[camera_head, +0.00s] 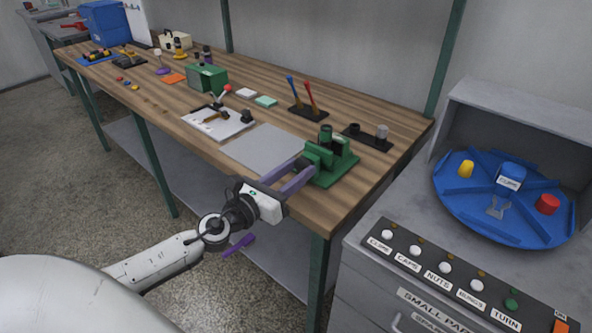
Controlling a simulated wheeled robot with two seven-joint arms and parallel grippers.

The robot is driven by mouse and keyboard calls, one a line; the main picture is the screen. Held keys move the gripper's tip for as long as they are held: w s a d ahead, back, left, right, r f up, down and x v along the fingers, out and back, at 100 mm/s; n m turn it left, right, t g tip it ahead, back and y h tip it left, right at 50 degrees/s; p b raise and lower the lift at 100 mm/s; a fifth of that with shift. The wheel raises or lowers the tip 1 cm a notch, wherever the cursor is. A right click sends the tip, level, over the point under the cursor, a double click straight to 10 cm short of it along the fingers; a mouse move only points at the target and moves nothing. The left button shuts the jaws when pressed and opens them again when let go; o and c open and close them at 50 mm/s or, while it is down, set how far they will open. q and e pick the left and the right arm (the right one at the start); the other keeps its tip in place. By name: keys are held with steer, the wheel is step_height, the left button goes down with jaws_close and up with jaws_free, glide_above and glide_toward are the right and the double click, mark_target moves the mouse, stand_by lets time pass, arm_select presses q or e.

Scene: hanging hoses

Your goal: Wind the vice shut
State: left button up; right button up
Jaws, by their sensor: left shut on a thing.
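The green vice (330,160) sits at the front right corner of the wooden workbench. It has a dark green cylinder (325,134) standing at its top. My left gripper (306,167) reaches in from the left over the bench's front edge, and its purple fingers touch the vice's near left side. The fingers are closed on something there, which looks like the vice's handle. The handle itself is mostly hidden by the fingers, so I cannot make out its angle. How far apart the jaws stand is hard to tell.
A grey plate (262,148) lies left of the vice. A black rack (366,138) is behind it, and a screwdriver stand (307,111) is further back. At right, a grey cabinet carries a blue turntable (460,205) and a button panel (462,286). A small purple bar (238,245) shows below my wrist.

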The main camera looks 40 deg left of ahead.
arm_select(q)
steer(key=m, duration=0.3)
steer(key=shift+m+p, duration=0.35)
steer(key=shift+m, duration=0.05)
steer(key=m+p, duration=0.1)
steer(key=m, duration=0.3)
steer(key=shift+m, duration=0.3)
steer(key=m+p, duration=0.2)
steer(key=m, duration=0.3)
steer(key=shift+p, duration=0.3)
steer(key=m+p, duration=0.2)
steer(key=m, duration=0.3)
steer(key=shift+m, duration=0.4)
steer(key=m, duration=0.2)
steer(key=shift+m+p, duration=0.4)
steer(key=m, duration=0.8)
steer(key=shift+m, duration=2.1)
